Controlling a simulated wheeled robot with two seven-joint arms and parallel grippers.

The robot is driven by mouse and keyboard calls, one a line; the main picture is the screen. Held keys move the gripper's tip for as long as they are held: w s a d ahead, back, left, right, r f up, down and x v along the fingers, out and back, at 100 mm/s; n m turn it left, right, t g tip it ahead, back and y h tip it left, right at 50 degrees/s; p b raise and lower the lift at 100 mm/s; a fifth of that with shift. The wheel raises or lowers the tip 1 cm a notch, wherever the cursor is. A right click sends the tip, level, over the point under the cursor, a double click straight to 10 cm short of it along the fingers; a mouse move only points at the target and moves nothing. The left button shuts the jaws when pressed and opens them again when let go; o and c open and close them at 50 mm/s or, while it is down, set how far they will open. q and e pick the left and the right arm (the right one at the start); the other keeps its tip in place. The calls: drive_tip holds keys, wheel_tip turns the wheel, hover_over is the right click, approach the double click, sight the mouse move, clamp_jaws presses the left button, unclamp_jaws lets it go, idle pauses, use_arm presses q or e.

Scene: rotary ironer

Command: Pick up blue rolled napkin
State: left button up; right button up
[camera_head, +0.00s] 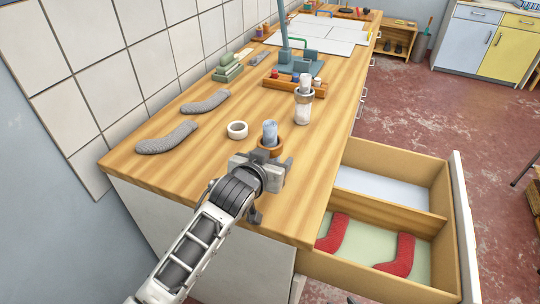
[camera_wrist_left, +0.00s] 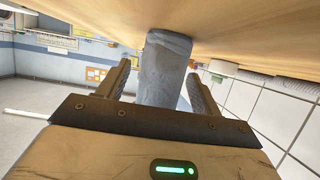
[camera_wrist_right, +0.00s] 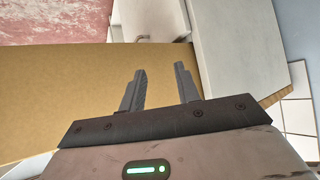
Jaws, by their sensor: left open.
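In the left wrist view the napkin (camera_wrist_left: 165,68) shows between the two spread fingers, with gaps on both sides. Whether it is fully between the fingertips in depth, I cannot tell. My right gripper (camera_wrist_right: 160,88) shows only in its own wrist view, with fingers apart and nothing between them.
A white ring (camera_head: 237,130) and a pale rolled napkin in a ring (camera_head: 303,105) stand close by. Grey socks (camera_head: 167,138) lie at the left. An open drawer (camera_head: 385,210) with red socks juts out at the right. Tiled wall borders the left.

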sight(270, 123)
use_arm(q)
drive_tip(key=c, duration=1.1)
drive_tip(key=shift+o, duration=0.2)
wheel_tip(270, 123, up, 10)
drive_tip(key=shift+r, duration=0.1)
wheel_tip(270, 123, down, 7)
drive_tip(key=shift+f, duration=0.1)
drive_tip(key=shift+f, duration=0.1)
